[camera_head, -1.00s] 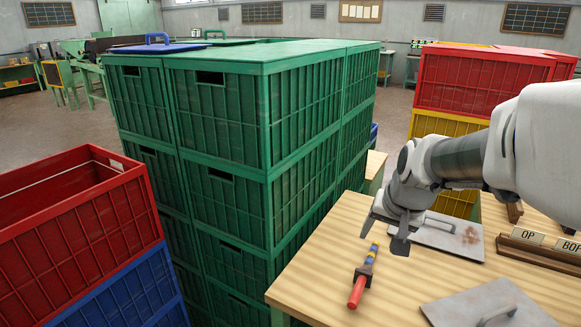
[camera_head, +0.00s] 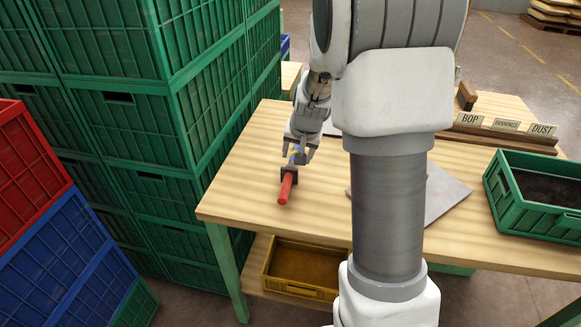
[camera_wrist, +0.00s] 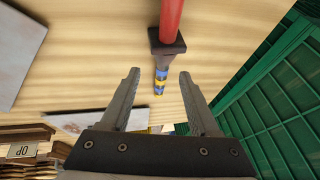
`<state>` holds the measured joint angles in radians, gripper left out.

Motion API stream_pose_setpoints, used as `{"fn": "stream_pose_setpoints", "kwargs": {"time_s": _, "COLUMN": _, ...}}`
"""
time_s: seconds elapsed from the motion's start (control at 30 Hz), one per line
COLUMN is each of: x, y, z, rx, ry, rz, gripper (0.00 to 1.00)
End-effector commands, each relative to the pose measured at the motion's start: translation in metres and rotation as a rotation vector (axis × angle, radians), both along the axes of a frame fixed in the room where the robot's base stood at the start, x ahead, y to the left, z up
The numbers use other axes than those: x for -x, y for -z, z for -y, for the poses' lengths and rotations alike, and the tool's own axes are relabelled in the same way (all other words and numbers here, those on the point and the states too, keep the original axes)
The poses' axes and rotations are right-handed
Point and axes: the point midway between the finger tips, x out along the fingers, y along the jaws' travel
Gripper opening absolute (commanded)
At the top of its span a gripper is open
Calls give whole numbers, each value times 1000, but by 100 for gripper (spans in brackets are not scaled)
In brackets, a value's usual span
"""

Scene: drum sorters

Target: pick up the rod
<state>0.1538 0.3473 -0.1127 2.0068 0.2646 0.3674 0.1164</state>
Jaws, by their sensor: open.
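The rod lies on the wooden table (camera_head: 240,190) near its left side. It has a red handle (camera_head: 286,188), a dark collar and a blue-and-yellow banded end. In the wrist view the red part (camera_wrist: 171,18) comes in from the top, and the banded end (camera_wrist: 160,80) points down between the fingers. My gripper (camera_head: 297,156) is open above the banded end, with one finger on each side of the rod's line. In the wrist view my gripper (camera_wrist: 158,75) shows both fingers apart with nothing clamped between them. The fingers partly hide the banded end in the head view.
Stacked green crates (camera_head: 215,95) rise close beside the table's left edge. A grey metal plate (camera_head: 445,195) lies to the right, partly behind my arm. A green bin (camera_head: 540,225) stands at the right, and name signs (camera_head: 505,125) stand at the back.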

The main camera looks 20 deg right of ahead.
Motion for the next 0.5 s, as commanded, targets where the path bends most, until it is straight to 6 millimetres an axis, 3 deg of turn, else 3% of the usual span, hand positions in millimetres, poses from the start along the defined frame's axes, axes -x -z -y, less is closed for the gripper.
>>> {"fn": "stream_pose_setpoints", "kwargs": {"time_s": 0.23, "x": -7, "y": 18, "z": -1, "rx": -1, "ry": -1, "rz": -2, "gripper": 62}}
{"fn": "stream_pose_setpoints", "kwargs": {"time_s": 0.5, "x": -24, "y": 52, "z": -4, "rx": 0, "ry": 0, "rz": -1, "gripper": 62}}
